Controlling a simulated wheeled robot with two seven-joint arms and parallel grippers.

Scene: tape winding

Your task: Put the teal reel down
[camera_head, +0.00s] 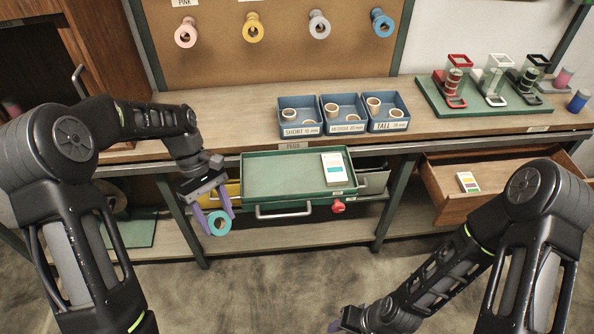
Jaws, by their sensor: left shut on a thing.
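The teal reel (228,227), a ring with a pale core, is held between the purple fingers of my left gripper (215,215). The gripper points down and is shut on it.
A white card (333,165) lies in the tray, at its right. Blue bins (299,116) with pale cores stand on the bench behind. An open wooden drawer (450,200) is at the right. Coloured reels hang on the pegboard (280,60). A lower shelf (290,232) runs under the tray.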

